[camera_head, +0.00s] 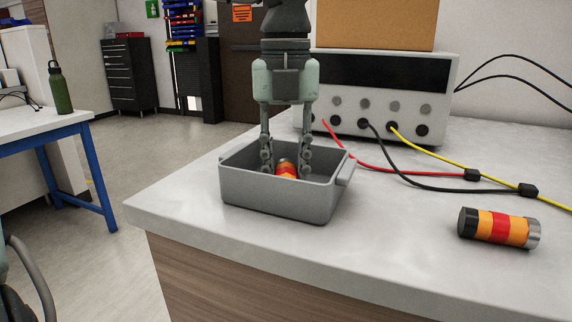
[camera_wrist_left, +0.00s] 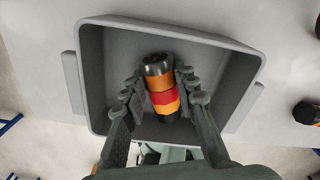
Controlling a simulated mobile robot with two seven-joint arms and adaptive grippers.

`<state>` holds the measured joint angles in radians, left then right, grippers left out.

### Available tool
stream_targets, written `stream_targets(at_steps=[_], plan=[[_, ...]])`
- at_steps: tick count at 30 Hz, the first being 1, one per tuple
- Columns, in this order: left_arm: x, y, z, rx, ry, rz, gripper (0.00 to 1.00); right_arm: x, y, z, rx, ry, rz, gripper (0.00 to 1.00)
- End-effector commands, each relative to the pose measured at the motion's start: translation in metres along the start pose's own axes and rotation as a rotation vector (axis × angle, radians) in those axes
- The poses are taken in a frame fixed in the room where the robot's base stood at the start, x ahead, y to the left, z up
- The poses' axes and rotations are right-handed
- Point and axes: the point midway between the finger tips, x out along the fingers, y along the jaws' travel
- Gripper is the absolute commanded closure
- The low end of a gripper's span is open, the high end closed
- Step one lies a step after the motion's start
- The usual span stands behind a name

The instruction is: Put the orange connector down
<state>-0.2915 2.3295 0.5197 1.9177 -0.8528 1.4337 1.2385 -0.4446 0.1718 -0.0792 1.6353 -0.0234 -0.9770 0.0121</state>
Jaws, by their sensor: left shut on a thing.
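The grey bin also shows in the left wrist view (camera_wrist_left: 92,70), around the fingers. Whether the connector touches the bin floor I cannot tell. My right gripper is not in view.
A second orange-and-red banded connector (camera_head: 498,228) lies on the white bench top at the right. Behind the bin stands a white instrument (camera_head: 385,95) with red, black and yellow cables (camera_head: 430,185) running across the bench. The bench's front edge is close to the bin.

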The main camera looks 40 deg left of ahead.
Motion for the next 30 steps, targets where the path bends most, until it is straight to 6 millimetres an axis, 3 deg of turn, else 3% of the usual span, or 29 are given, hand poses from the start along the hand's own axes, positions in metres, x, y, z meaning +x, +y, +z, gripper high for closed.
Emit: stream_targets(at_steps=[2,3,8,20,30], plan=[[0.001,0.000,0.000,0.000,0.000,0.000,1.00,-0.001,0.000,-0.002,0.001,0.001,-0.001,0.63],[0.001,0.000,0.000,0.000,0.000,0.000,0.69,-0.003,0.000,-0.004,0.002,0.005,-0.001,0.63],[0.001,0.000,0.000,0.000,0.000,0.000,0.51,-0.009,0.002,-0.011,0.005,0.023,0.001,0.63],[-0.005,0.000,0.001,-0.001,-0.003,-0.001,0.51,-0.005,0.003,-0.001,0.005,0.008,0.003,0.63],[-0.075,-0.001,0.001,-0.001,-0.004,-0.001,0.51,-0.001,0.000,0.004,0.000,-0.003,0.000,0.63]])
